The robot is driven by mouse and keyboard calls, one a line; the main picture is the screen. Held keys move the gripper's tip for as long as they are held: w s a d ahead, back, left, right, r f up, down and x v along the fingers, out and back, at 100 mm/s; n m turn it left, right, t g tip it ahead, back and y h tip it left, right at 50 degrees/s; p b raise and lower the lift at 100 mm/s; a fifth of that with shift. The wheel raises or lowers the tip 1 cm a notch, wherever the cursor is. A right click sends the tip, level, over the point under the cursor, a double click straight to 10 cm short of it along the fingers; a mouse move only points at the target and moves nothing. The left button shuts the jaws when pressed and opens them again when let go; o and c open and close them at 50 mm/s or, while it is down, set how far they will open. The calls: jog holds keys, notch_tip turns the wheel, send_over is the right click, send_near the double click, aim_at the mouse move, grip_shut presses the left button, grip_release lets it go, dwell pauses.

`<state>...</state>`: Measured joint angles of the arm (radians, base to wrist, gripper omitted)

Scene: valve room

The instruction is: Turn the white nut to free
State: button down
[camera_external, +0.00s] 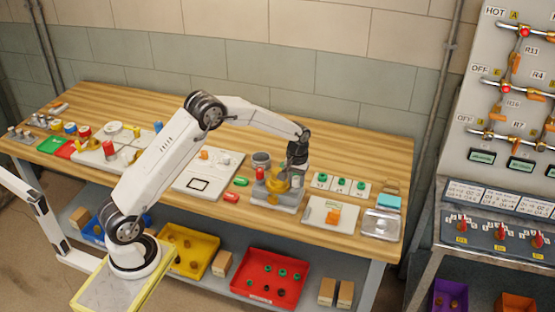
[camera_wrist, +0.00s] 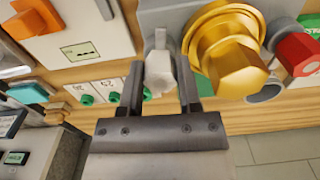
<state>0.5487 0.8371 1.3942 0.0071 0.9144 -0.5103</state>
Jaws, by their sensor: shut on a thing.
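The white nut (camera_wrist: 160,72) is on a grey fixture (camera_wrist: 155,17), beside a large gold hex fitting (camera_wrist: 228,55) and a red knob (camera_wrist: 298,52). My gripper (camera_wrist: 161,98) is shut on the white nut, with one finger on each side of it. In the external view my gripper (camera_external: 297,160) reaches down at the right end of the fixture (camera_external: 283,202), next to the gold fitting (camera_external: 277,183). The nut is mostly hidden there by the gripper. I cannot read any "free" marking.
A panel with an orange handle (camera_external: 333,216) stands right of the fixture. Cards with green knobs (camera_external: 340,184) lie behind it. A grey cup (camera_external: 261,160) and a green piece (camera_external: 241,182) are close by. The wooden bench (camera_external: 350,145) is bare towards the back.

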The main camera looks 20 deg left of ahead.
jog(key=shift+r+n, duration=0.1)
jog(key=shift+n, duration=0.6)
jog(key=shift+w, duration=0.1)
jog(key=shift+c, duration=1.4)
grip_release()
